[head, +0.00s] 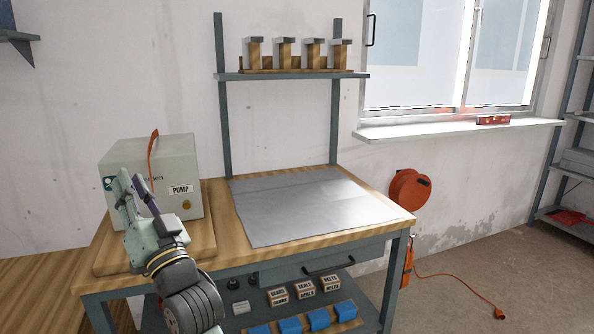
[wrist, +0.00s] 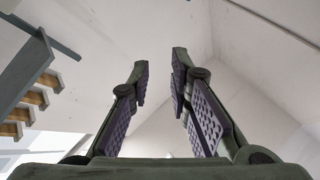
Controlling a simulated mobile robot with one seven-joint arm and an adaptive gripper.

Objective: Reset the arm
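My arm rises from the bottom left of the head view. My gripper (head: 134,180) points upward in front of the pump box (head: 150,165), above the left part of the workbench. In the wrist view my gripper (wrist: 159,82) has its two fingers apart with nothing between the pads. The wrist camera looks up at the walls and ceiling. The gripper overlaps the front of the pump box in the head view, and I cannot tell how close it is.
The workbench (head: 225,245) carries a grey mat (head: 310,205) that is bare. A shelf (head: 295,76) above holds several wooden blocks. Labelled boxes (head: 305,287) and blue bins (head: 319,319) sit under the top. An orange cable reel (head: 409,190) hangs at right; its cord trails on the floor.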

